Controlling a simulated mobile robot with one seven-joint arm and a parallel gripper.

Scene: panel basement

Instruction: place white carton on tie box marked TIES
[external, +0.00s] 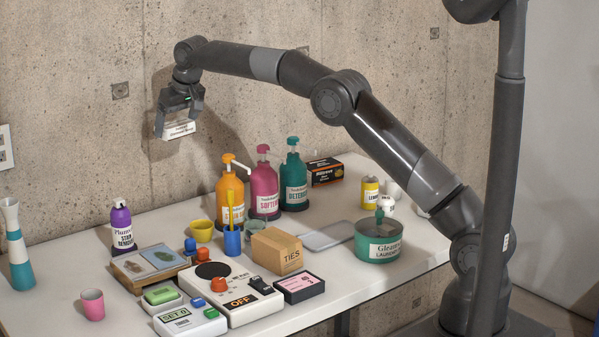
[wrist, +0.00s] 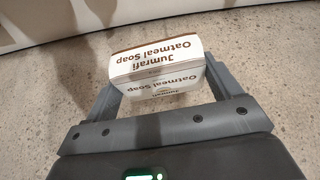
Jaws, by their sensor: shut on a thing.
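The white carton (external: 180,130) is held high above the table's left part in the external view. My gripper (external: 176,108) is shut on it. In the wrist view the carton (wrist: 158,70) sits between my gripper's two fingers (wrist: 160,97) and reads "Jumrafi Oatmeal Soap", upside down. The tie box (external: 277,252) is a brown cardboard box marked TIES. It stands on the table below and to the right of my gripper, and its top looks bare. The tie box does not show in the wrist view.
Orange (external: 231,195), pink (external: 264,190) and teal (external: 293,183) pump bottles stand behind the tie box. A blue cup (external: 232,242) with a yellow tool stands left of it. A switch panel (external: 238,290) and a dark pink-labelled box (external: 299,287) lie in front. A grey tray (external: 328,236) lies to its right.

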